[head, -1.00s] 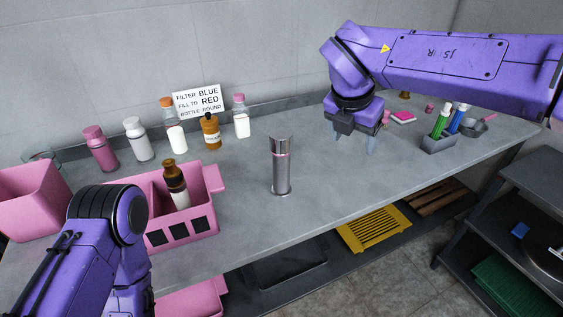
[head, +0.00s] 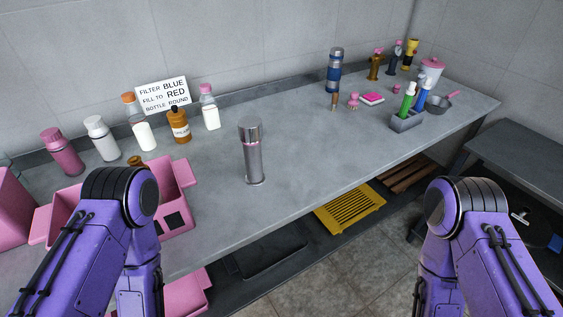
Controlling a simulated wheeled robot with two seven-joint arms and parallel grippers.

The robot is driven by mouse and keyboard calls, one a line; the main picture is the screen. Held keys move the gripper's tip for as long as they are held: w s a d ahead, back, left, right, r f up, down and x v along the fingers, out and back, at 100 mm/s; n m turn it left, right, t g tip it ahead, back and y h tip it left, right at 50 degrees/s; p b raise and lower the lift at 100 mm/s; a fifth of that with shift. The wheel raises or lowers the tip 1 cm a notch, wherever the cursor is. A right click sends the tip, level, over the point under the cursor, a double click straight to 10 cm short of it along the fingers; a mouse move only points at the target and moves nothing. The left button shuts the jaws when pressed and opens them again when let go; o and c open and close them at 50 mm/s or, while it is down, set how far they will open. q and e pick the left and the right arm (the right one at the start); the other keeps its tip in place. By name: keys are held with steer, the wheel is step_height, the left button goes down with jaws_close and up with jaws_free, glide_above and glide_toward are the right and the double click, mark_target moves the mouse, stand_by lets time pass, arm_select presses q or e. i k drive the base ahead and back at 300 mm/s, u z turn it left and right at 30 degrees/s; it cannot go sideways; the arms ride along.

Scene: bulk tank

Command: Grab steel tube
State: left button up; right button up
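The steel tube (head: 253,155) stands upright on the grey worktop, near the middle of the head view. It is a shiny cylinder with a thin pink band below its cap. Nothing touches it. My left arm comes in at the lower left, in front of the pink crate, and its gripper is hidden below the frame. My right arm comes in at the lower right, off the front edge of the worktop, and its gripper is also out of view.
A pink crate (head: 184,172) stands left of the tube. Several bottles and a sign (head: 163,95) line the back wall. A grey caddy (head: 407,122), a pink sponge (head: 372,98) and a blue-banded steel cylinder (head: 334,72) are at the right. The worktop (head: 310,145) right of the tube is clear.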

mark_target(255, 177)
steer(key=z, duration=1.65)
steer(key=k, duration=2)
steer(key=u, duration=0.5)
